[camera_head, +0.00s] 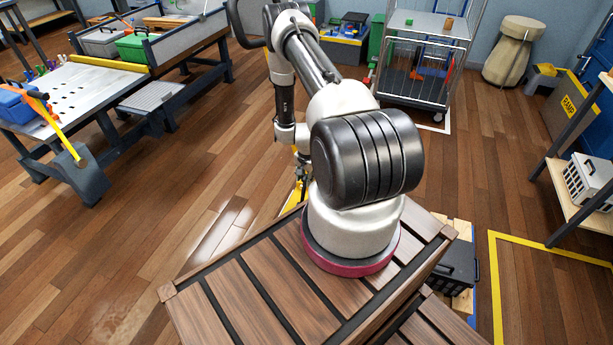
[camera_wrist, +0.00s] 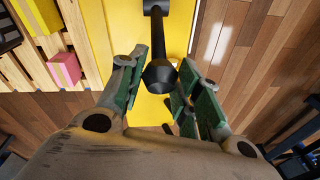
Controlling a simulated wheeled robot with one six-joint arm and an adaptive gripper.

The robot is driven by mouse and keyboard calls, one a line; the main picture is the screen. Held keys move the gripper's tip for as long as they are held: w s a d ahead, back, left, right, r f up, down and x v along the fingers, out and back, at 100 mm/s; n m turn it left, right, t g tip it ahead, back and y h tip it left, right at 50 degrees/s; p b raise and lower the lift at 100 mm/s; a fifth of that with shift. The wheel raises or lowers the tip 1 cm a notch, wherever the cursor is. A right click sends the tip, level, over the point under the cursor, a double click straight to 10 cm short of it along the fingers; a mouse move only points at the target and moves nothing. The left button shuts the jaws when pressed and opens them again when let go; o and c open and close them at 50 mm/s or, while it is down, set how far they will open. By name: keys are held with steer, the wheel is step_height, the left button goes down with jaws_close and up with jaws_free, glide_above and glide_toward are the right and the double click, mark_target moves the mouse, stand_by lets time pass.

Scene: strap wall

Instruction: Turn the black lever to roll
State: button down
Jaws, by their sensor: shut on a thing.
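In the wrist view the black lever (camera_wrist: 158,35) hangs down from the top of the picture, in front of a yellow panel (camera_wrist: 115,28). Its shaft ends in a thick, rounded black knob. My gripper (camera_wrist: 164,68) has its two green-padded fingers on either side of the knob end, shut on it. In the head view my arm hides the lever. Only a bit of yellow (camera_head: 293,197) shows beside the arm, low near the floor.
In the wrist view, wooden slats with a pink block (camera_wrist: 64,69) stand left of the yellow panel; wood floor lies right. In the head view a workbench (camera_head: 75,90) stands left, a wire cart (camera_head: 415,75) behind, and open floor lies between.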

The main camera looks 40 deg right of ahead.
steer(key=shift+t+h, duration=0.5)
steer(key=shift+h, duration=0.2)
steer(key=s+a, duration=0.2)
steer(key=a, duration=0.1)
steer(key=s+a+r, duration=0.1)
steer(key=a, duration=0.1)
steer(key=c, duration=1)
jaws_free()
steer(key=v, duration=1.2)
steer(key=shift+w, duration=0.1)
